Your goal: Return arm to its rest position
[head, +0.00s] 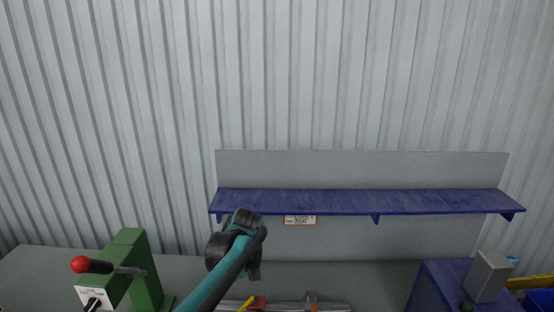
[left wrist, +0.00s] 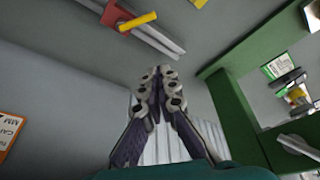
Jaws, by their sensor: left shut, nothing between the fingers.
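My left arm (head: 232,256) comes up from the bottom of the head view, in front of the grey bench and below the blue shelf. Its gripper is mostly hidden behind the wrist there. In the left wrist view my left gripper (left wrist: 160,82) has its fingertips together and holds nothing. It is apart from the things around it. My right gripper is in neither view.
A green machine (head: 128,262) with a red-knobbed lever (head: 82,264) stands at left. A rail (head: 325,305) with a red clamp (head: 258,303) lies on the bench. A blue shelf (head: 360,202) is above, a blue stand (head: 432,286) at right. Corrugated wall lies behind.

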